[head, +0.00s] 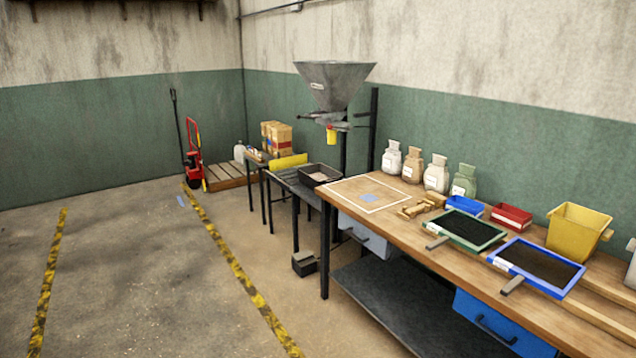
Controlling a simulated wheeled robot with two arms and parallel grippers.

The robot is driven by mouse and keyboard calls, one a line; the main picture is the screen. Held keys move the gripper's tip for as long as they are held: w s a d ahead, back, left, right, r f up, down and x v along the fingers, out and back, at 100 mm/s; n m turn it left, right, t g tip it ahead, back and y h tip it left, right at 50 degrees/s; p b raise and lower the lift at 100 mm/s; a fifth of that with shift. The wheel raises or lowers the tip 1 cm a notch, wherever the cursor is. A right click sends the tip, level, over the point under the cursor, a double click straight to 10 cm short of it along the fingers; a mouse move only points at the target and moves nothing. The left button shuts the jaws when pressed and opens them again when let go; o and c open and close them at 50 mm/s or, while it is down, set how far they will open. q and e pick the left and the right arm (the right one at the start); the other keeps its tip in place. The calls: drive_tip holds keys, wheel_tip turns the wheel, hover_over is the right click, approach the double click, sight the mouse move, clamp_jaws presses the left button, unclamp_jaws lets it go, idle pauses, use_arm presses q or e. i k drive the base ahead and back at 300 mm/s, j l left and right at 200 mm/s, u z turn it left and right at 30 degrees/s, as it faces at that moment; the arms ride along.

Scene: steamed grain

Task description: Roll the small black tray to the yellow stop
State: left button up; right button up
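The small black tray (314,184) sits at the near end of a narrow dark roller conveyor (287,178), close to the wooden workbench. It looks shallow and open, with a brownish inside. The yellow stop (288,162) is an upright yellow plate at the conveyor's far end, beyond the tray and to its left. A stretch of conveyor shows between tray and stop. Neither of my grippers is in view.
A hopper (335,84) on a dark post stands behind the tray. The workbench (408,226) at right holds sieves, bags and bins. A small dark box (304,264) is on the floor below the conveyor. The floor at left is open, with striped lines.

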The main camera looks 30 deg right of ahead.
sight(313, 176)
drive_tip(key=i+z, duration=0.25)
drive_tip(key=i, duration=1.65)
drive_tip(key=i+j, duration=0.15)
drive_tip(key=i, duration=1.05)
drive_tip(key=i+j, duration=0.1)
drive_tip(key=i, duration=1.1)
drive_tip(key=i+l+z, duration=0.15)
drive_tip(key=i+z, duration=0.3)
drive_tip(key=i+j+z, duration=0.1)
drive_tip(key=i+z, duration=0.3)
drive_tip(key=i, duration=0.15)
drive_tip(key=i+j+z, duration=0.2)
drive_tip(key=i+z, duration=0.25)
drive_tip(key=i+j+z, duration=0.6)
drive_tip(key=i, duration=0.2)
drive_tip(key=i+j+z, duration=0.25)
drive_tip(key=i, duration=0.15)
drive_tip(key=i+l, duration=0.05)
drive_tip(key=l, duration=0.05)
